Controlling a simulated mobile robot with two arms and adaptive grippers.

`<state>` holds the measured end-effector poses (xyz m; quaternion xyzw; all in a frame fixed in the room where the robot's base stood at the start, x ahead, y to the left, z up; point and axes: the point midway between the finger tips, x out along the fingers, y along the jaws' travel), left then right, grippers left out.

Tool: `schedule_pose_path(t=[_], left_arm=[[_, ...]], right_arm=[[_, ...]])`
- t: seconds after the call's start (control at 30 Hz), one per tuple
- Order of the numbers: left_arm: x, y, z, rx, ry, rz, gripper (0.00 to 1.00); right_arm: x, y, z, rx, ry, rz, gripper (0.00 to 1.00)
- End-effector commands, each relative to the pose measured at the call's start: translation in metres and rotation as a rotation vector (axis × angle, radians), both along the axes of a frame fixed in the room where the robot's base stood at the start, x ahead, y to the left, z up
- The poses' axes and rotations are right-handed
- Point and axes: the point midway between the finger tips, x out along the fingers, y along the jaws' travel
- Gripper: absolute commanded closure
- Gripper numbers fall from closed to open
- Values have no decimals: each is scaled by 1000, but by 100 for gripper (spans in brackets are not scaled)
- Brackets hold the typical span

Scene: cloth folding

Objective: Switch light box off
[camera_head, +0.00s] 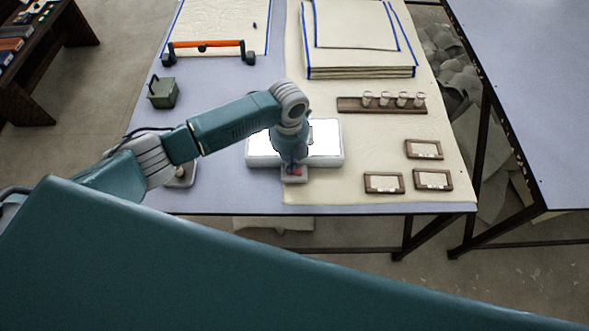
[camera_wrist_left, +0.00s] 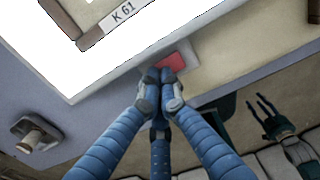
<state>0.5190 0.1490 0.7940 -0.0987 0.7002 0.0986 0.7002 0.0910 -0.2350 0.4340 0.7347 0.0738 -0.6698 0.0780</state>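The light box (camera_head: 325,141) sits near the table's front edge, its panel glowing bright white; it also fills the upper left of the wrist view (camera_wrist_left: 85,75). Its red switch (camera_wrist_left: 173,63) is on a small base at the front edge. My left gripper (camera_head: 292,172) points down at this switch. In the wrist view its blue fingertips (camera_wrist_left: 162,80) are together, with nothing between them, at the switch's near side; I cannot tell whether they touch it. My right gripper (camera_wrist_left: 268,113) appears small in the wrist view, beyond the table edge, fingers apart and empty.
A wooden frame labelled K 61 (camera_wrist_left: 118,18) overlaps the lit panel. Several small frames (camera_head: 384,183) and a rack of glass vials (camera_head: 382,104) lie to the right. A grey-green box (camera_head: 162,92) and an orange-handled tool (camera_head: 207,46) are at the left. A stacked pile (camera_head: 360,72) is behind.

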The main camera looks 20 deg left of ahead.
Motion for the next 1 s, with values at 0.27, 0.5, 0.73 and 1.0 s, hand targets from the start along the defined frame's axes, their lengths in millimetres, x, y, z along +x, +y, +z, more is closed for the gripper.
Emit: schedule_pose_path(t=[0.27, 0.5, 0.73, 1.0], left_arm=[[0, 0, -5, 0, 0, 0, 100], [0, 0, -9, 0, 0, 0, 100], [0, 0, -12, 0, 1, 0, 100], [-1, 0, -3, 0, 2, 0, 100]], right_arm=[[0, 0, -3, 0, 0, 0, 54], [0, 0, -6, 0, 0, 0, 54], [0, 0, -8, 0, 0, 0, 54], [0, 0, 2, 0, 1, 0, 54]])
